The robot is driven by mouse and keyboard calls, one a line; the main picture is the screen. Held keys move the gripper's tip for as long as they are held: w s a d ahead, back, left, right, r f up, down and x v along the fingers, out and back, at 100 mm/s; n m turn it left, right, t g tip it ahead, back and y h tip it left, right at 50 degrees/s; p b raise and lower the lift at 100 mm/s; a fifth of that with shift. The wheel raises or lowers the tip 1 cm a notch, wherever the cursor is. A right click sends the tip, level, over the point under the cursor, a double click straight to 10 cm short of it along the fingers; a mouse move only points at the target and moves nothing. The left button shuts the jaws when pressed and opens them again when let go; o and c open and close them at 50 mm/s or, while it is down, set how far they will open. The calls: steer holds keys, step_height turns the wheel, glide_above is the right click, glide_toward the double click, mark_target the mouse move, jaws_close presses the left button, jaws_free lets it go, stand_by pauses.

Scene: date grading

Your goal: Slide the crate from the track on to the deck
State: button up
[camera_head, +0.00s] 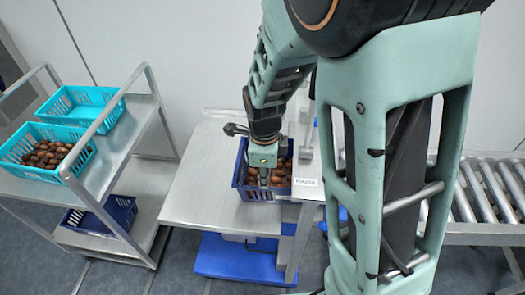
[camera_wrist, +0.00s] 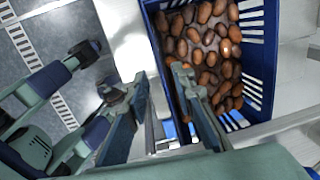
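The blue crate (camera_head: 240,176) holds a layer of brown dates and sits at the right part of the grey steel deck (camera_head: 205,170). My arm covers part of it. The roller track (camera_head: 490,192) is at the far right; its stretch nearer the crate is hidden behind my arm. I cannot tell whether the crate still overlaps the track. My gripper (camera_head: 264,178) points down at the crate's near side. In the wrist view my gripper (camera_wrist: 160,78) has its fingers apart, the right one over the dates, the left one outside the crate's side wall (camera_wrist: 158,50).
A steel rack (camera_head: 118,165) on the left carries two turquoise crates, one with dates (camera_head: 48,150) and one seemingly empty (camera_head: 82,105). A dark blue crate (camera_head: 110,212) is on its lower shelf. The deck left of the crate is bare. A blue base (camera_head: 235,260) lies underneath.

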mark_target(279, 192)
steer(key=f, duration=0.5)
steer(key=w+f, duration=0.1)
steer(key=f, duration=0.1)
steer(key=shift+f+b, duration=0.3)
steer(key=shift+b, duration=0.05)
steer(key=shift+c, duration=0.6)
jaws_close()
